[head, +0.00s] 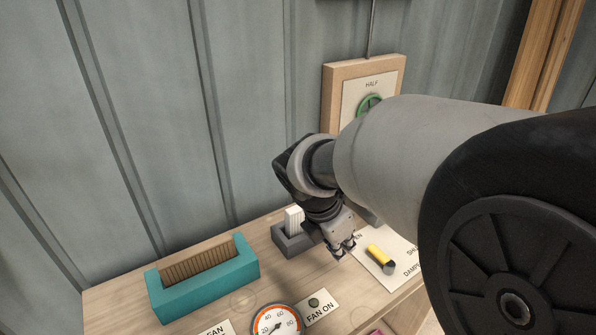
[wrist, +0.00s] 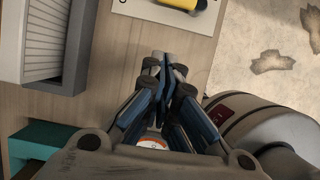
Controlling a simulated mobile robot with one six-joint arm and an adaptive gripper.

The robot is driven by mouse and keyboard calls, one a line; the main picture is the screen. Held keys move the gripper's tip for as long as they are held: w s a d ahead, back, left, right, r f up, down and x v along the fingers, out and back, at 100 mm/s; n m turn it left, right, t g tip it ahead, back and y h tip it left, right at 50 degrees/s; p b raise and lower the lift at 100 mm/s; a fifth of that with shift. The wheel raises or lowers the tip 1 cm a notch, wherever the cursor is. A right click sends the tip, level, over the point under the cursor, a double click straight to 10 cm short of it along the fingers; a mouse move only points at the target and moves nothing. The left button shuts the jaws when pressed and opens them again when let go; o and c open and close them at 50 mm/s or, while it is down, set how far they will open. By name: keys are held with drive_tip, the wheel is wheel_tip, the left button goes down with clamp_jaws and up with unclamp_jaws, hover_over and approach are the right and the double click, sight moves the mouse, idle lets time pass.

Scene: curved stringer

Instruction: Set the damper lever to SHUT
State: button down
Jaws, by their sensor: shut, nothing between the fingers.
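The damper lever has a yellow handle (head: 380,254) with a dark end, lying over a white label plate (head: 372,272) on the wooden bench. The plate shows the end of a word "EN" at its upper left, "SH" at its right and "DAMP" at its lower right; my arm hides the rest. The yellow handle also shows at the top edge of the wrist view (wrist: 180,3), partly cut off. My gripper (head: 345,248) is shut and empty, just left of the lever and apart from it. Its closed fingertips (wrist: 165,57) point toward the plate in the wrist view.
A grey holder with white cards (head: 293,240) stands close left of my gripper. A teal tray (head: 205,292), a round gauge (head: 277,322) and a FAN ON plate (head: 317,308) are further left and nearer. A wooden board with a green wheel (head: 369,104) stands behind.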

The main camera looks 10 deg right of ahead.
sight(381, 259)
drive_tip(key=b+x, duration=0.1)
drive_tip(key=x, duration=0.7)
drive_tip(key=shift+d+f, duration=0.1)
drive_tip(key=shift+f, duration=0.3)
drive_tip(key=shift+w+d+f+p, duration=0.1)
drive_tip(key=shift+w+d+p, duration=0.2)
drive_tip(key=shift+d, duration=0.7)
drive_tip(key=shift+w+d+p, duration=0.15)
drive_tip(key=shift+w+d, duration=0.25)
drive_tip(key=shift+d, duration=0.55)
